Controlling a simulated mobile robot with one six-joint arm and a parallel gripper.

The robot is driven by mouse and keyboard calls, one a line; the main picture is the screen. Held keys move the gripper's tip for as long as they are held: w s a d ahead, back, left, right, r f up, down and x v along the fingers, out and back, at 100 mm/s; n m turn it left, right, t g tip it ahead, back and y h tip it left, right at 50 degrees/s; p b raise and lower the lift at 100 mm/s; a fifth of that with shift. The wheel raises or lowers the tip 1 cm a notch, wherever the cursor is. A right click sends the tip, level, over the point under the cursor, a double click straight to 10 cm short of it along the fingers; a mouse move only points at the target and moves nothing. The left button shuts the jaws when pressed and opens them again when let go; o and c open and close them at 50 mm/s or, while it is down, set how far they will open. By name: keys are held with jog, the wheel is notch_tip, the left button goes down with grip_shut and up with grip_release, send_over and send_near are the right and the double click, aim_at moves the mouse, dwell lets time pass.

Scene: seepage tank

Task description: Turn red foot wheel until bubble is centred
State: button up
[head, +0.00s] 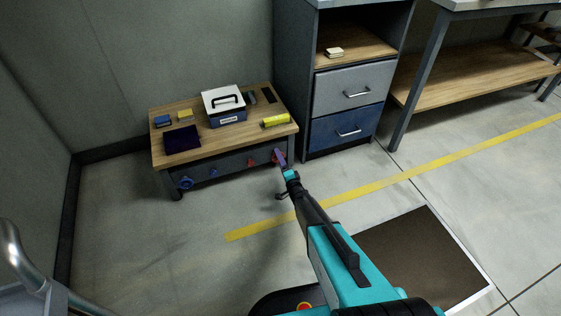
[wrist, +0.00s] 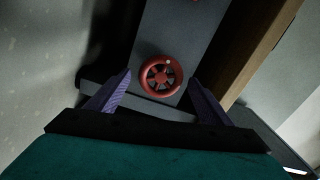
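The red foot wheel (wrist: 161,76) is a spoked ring with a pale dot on its upper rim, mounted on the grey front face of a low wooden-topped table (head: 228,140). In the head view the red wheel (head: 276,155) is at the table's right front corner, partly hidden by my gripper (head: 282,160). In the wrist view the purple fingers of my gripper (wrist: 161,84) are spread, one on each side of the wheel, with gaps to it. I see no clear contact. A yellow cylinder (head: 276,120) lies on the tabletop above the wheel. No bubble can be made out.
On the table are a white-lidded blue box (head: 224,106), a dark cloth (head: 182,138) and small blocks. A drawer cabinet (head: 350,95) stands close right. The floor in front is open.

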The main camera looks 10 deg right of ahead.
jog(key=shift+s, duration=0.1)
jog(key=s+d+p, duration=0.2)
jog(key=s, duration=1.1)
jog(key=shift+s+d+p, duration=0.2)
jog(key=shift+p, duration=0.1)
jog(key=shift+r, duration=0.1)
